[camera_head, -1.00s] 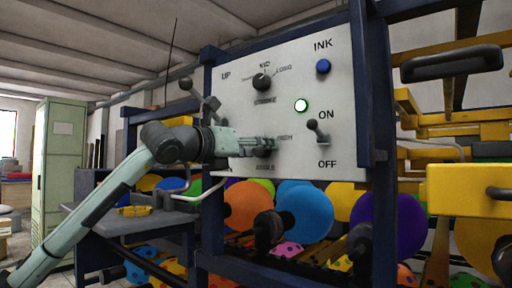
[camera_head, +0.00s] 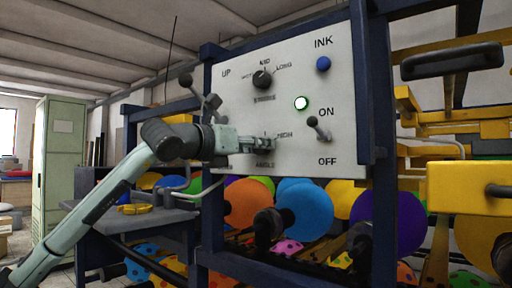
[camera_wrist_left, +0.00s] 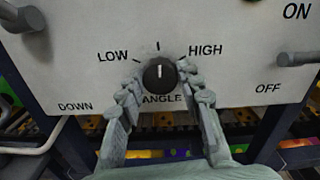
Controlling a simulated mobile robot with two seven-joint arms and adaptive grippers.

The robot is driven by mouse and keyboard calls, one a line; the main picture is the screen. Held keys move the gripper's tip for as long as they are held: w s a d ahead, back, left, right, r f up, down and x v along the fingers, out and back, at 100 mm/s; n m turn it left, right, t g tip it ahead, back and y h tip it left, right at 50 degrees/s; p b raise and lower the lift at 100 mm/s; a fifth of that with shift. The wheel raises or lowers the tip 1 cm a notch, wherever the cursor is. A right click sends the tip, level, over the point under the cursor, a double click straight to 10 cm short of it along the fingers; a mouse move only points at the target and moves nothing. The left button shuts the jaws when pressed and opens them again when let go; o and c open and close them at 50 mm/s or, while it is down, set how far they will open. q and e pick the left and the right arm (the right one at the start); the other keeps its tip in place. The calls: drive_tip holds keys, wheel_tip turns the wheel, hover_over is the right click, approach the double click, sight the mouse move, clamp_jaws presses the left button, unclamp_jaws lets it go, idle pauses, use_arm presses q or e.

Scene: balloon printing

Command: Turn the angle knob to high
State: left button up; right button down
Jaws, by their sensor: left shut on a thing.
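The angle knob (camera_wrist_left: 160,75) is a round black dial low on the white control panel (camera_head: 288,95), between the printed words LOW and HIGH. In the left wrist view its pale pointer mark stands about straight up, between the two words. My left gripper (camera_wrist_left: 160,72) has one finger on each side of the knob and is shut on it. In the head view my left gripper (camera_head: 268,143) reaches in from the left and hides most of the knob. My right gripper is not in view.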

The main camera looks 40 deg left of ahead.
use_arm(q)
drive_tip(key=shift+m, duration=5.8)
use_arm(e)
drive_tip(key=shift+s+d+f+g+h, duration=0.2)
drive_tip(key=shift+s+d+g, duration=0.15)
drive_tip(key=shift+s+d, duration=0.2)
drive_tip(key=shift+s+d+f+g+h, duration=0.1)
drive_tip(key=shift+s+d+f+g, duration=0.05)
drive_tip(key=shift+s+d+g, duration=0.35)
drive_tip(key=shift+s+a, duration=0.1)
use_arm(q)
drive_tip(key=o, duration=1.2)
drive_tip(key=shift+c, duration=0.2)
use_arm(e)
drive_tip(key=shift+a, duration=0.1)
